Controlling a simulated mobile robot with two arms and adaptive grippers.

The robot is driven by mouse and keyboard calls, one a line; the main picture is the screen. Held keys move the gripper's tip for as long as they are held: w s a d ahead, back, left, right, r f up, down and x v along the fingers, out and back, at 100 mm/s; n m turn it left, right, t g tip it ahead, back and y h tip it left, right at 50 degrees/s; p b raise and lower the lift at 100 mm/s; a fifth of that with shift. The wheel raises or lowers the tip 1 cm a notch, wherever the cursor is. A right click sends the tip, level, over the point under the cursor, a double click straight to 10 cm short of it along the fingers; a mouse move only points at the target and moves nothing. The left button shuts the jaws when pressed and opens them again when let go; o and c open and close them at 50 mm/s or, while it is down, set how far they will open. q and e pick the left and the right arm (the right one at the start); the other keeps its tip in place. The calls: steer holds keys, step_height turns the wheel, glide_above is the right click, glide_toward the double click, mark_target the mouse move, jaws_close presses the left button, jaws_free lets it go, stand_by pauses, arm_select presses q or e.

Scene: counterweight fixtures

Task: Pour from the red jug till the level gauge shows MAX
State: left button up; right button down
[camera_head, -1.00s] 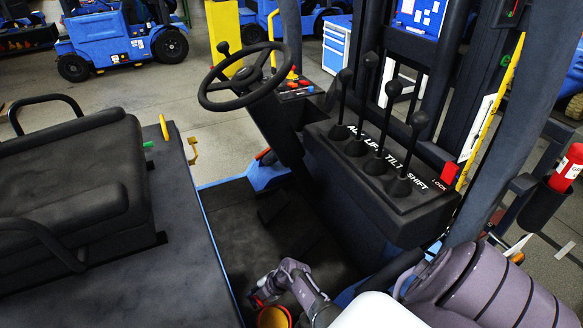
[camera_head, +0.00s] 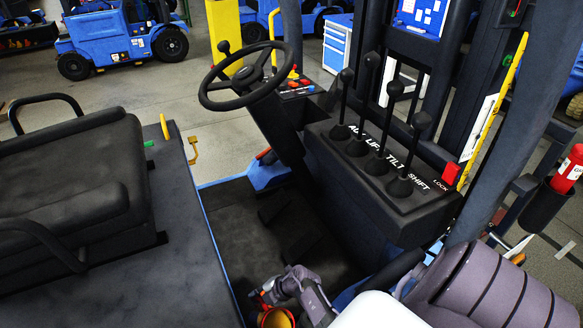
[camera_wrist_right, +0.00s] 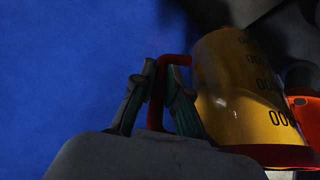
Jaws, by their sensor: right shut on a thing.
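My right gripper (camera_head: 268,296) is low in the head view, beside a red-rimmed jug (camera_head: 277,318) with a yellow inside, cut by the bottom edge. In the right wrist view, the fingers of my right gripper (camera_wrist_right: 157,88) are shut on the jug's red handle (camera_wrist_right: 172,60). The jug's body (camera_wrist_right: 235,95) looks yellow there, with dark marks and a red band at one end. I cannot make out a liquid level, and I cannot identify the level gauge. My left gripper is not in view.
The forklift's black seat (camera_head: 70,180) is at left, the steering wheel (camera_head: 262,75) at top centre. A lever console (camera_head: 380,180) stands right of the dark footwell (camera_head: 245,235). An orange-red object (camera_wrist_right: 305,112) sits by the jug in the wrist view; a blue surface (camera_wrist_right: 70,70) fills its left.

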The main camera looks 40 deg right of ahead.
mark_target(266, 316)
steer(key=shift+s+a+r, duration=0.1)
steer(key=shift+s+r, duration=0.05)
steer(key=shift+t+b, duration=0.3)
steer(key=shift+b, duration=0.15)
steer(key=shift+s, duration=0.15)
steer(key=shift+b, duration=0.45)
steer(key=shift+s+r+t+b, duration=0.1)
steer(key=shift+r+t+b, duration=0.05)
steer(key=shift+t+b, duration=0.2)
steer(key=shift+s, duration=0.1)
steer(key=shift+s+r+n+t+b, duration=0.2)
steer(key=shift+s+n+t+b, duration=0.2)
steer(key=shift+t+b, duration=0.6)
stand_by(1.5)
steer(key=shift+s+r+t+y+b, duration=0.3)
steer(key=shift+s+r+t+b, duration=0.2)
steer(key=shift+r+t+b, duration=0.3)
stand_by(2.5)
